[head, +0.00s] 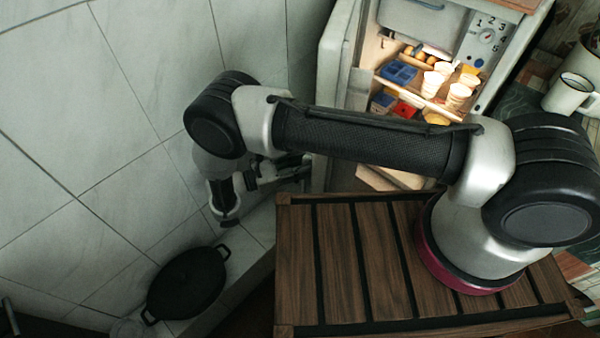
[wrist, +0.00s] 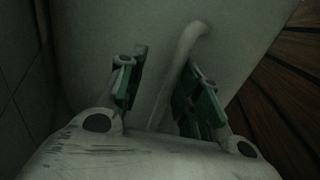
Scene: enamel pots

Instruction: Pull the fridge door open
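The fridge door (head: 333,65) stands open in the head view, swung out to the left of the lit fridge interior (head: 420,70). My gripper (head: 292,168) is at the outer side of the door, low on it. In the wrist view the pale door face (wrist: 110,30) fills the middle, with a pale curved bar handle (wrist: 183,58) on it. My gripper's two green-padded fingers (wrist: 163,92) are apart, with the handle running between them, closer to the right finger. Whether a finger touches the handle is unclear.
A slatted wooden top (head: 335,260) lies under my arm. A black oval pot (head: 188,283) stands at the lower left by the tiled wall (head: 90,130). White cups (head: 434,82) and blue containers (head: 398,72) sit in the fridge. A white enamel mug (head: 568,95) is at the right.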

